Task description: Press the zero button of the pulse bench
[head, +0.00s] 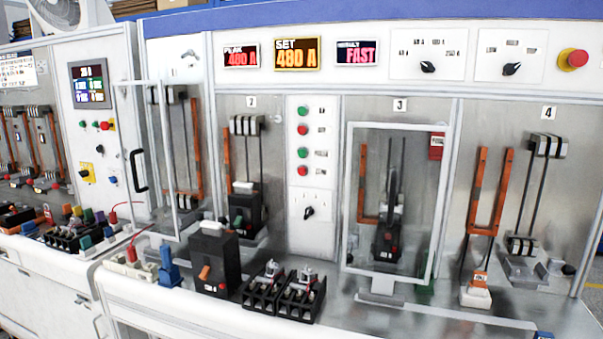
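The pulse bench (275,90) fills the view. Its upper panel has a peak display (241,54) reading 480 A, a set display (297,54) reading 480 A and a result display (357,53) reading FAST. A narrow button panel (323,225) between bays 2 and 3 carries an upper green button (303,111), an upper red button (302,130), a lower green button (303,152), a lower red button (302,170) and a black knob (309,212). Their labels are too small to read, so I cannot tell which is the zero button. Neither gripper shows.
A black breaker (215,262) and two smaller black units (300,296) stand on the front ledge. Bay 3 has a closed clear door (435,190); a clear door (133,100) at bay 1 stands open. A red emergency stop (573,59) is at upper right.

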